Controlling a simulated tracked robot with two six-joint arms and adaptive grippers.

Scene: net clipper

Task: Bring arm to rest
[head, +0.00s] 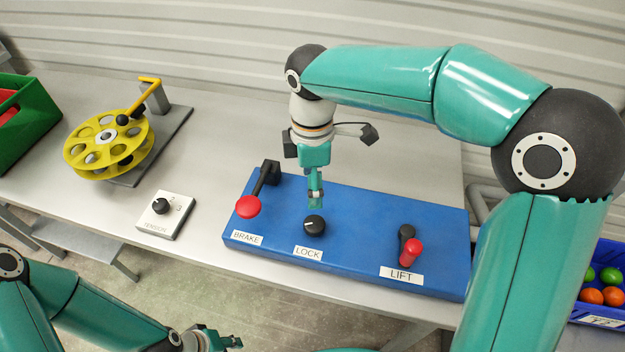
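My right arm reaches in from the right, and its gripper (316,200) points down just above and behind the black LOCK knob (314,225) on the blue panel (355,226). Its fingers are seen edge-on, so I cannot tell whether they are open or shut; nothing shows between them. A small gap seems to separate the fingertips from the knob, but contact is hard to judge. My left gripper (226,341) is low at the bottom edge, in front of the table, partly cut off; its opening is unclear.
The panel also carries a red-tipped BRAKE lever (248,207) and a red-tipped LIFT lever (411,252). A tension dial box (166,215) and yellow reel (108,146) stand left. A green crate (40,122) is far left; a blue fruit crate (601,318) is at right.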

